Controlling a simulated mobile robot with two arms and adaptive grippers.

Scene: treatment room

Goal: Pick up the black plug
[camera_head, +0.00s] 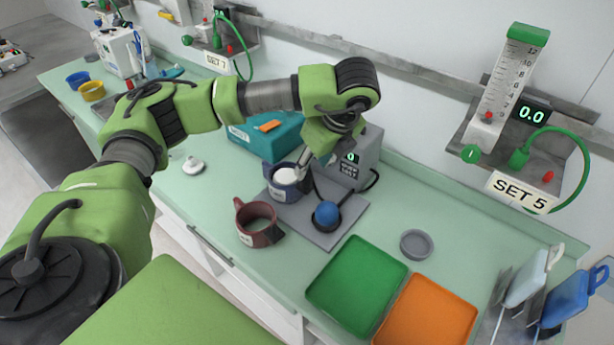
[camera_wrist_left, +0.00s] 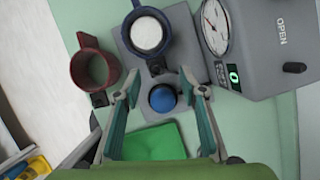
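I cannot make out a black plug for certain in either view. A black cable (camera_head: 374,179) curves out at the right side of the grey device (camera_head: 366,151), and its end is not clear. My left gripper (camera_head: 325,184) points down in front of the device, above the grey plate. In the left wrist view its two fingers (camera_wrist_left: 160,84) are spread with nothing between them. A blue ball (camera_wrist_left: 162,98) in a dark holder shows below and beyond the gap, apart from the fingers. My right gripper is not in view.
A blue-grey cup (camera_head: 287,184) with white contents and the blue ball (camera_head: 327,213) stand on the grey plate (camera_head: 318,238). Nearby are a dark red mug (camera_head: 257,223), a green tray (camera_head: 357,287), an orange tray (camera_head: 428,312), a grey dish (camera_head: 416,244) and a teal box (camera_head: 265,134).

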